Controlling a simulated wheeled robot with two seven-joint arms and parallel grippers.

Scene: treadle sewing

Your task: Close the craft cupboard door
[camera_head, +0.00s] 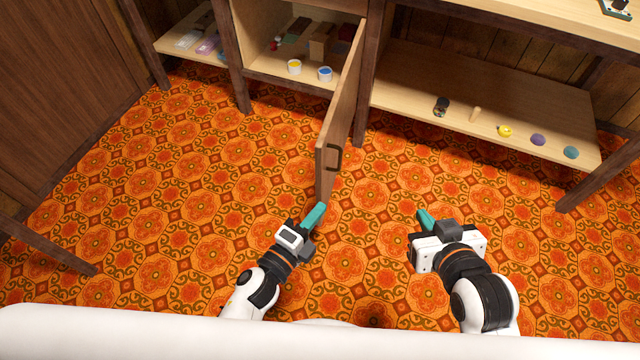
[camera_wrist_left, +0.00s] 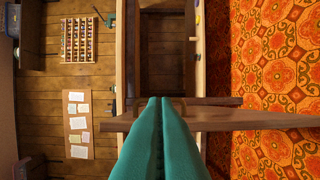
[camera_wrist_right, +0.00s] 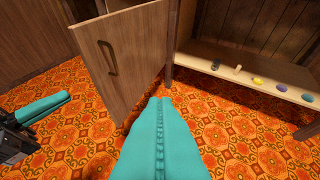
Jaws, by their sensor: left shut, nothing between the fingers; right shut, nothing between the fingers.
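The craft cupboard door (camera_head: 342,115) stands wide open in the head view, hinged on the right side of the cupboard (camera_head: 290,72) and swung out toward me. Its dark handle (camera_head: 333,158) is on the face turned to the right. My left gripper (camera_head: 316,212) is shut and empty, just in front of the door's free edge; I cannot tell if it touches. My right gripper (camera_head: 424,217) is shut and empty, to the right of the door and apart from it. In the right wrist view the door (camera_wrist_right: 125,55) and handle (camera_wrist_right: 108,58) show ahead, with the left fingers at the left edge.
Inside the cupboard are a yellow paint pot (camera_head: 294,67), a blue paint pot (camera_head: 325,73) and small boxes. A low shelf (camera_head: 450,85) at right holds several small items, including a yellow one (camera_head: 504,131). The patterned floor (camera_head: 390,200) between my grippers is clear.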

